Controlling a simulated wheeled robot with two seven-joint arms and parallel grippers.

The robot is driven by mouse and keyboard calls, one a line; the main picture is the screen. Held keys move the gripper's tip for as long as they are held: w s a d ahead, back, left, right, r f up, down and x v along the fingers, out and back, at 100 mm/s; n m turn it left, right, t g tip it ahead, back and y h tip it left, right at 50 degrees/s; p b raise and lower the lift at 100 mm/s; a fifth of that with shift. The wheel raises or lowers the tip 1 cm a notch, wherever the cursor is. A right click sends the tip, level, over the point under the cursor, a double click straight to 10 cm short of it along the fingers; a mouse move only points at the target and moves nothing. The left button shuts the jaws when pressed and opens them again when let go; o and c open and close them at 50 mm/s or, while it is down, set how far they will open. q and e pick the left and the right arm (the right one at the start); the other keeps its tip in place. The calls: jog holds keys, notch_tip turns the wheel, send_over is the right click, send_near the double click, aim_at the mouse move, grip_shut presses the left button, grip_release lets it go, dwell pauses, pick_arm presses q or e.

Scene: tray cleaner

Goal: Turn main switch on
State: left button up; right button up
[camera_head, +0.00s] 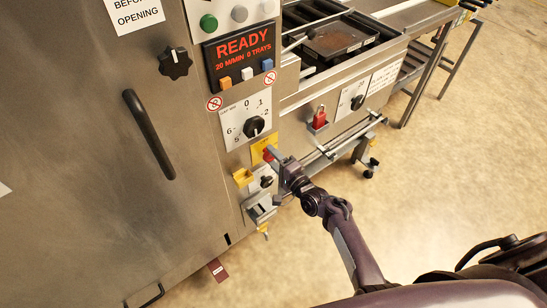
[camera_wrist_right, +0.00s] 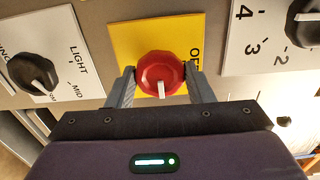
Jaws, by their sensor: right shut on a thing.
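The main switch is a red knob (camera_wrist_right: 160,72) on a yellow plate (camera_wrist_right: 125,35), low on the machine's front. Its white mark points toward the bottom of the right wrist view. Lettering that looks like part of "OFF" shows on the plate at its right side. The plate also shows in the head view (camera_head: 258,156). My right gripper (camera_wrist_right: 160,88) has one finger on each side of the knob and is shut on it. In the head view my right gripper (camera_head: 271,154) largely covers the knob. My left gripper is not in view.
A numbered black dial (camera_head: 254,126) sits just above the yellow plate. A smaller black knob (camera_head: 266,181) and a yellow block (camera_head: 243,177) are close below. The display (camera_head: 242,55) reads READY. A metal rail (camera_head: 335,150) runs to the right. Open floor lies at the right.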

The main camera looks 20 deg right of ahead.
jog(key=o, duration=1)
jog(key=v, duration=0.7)
jog(key=shift+s+d+p, duration=0.15)
jog(key=shift+s+p, duration=0.15)
jog(key=shift+s, duration=0.05)
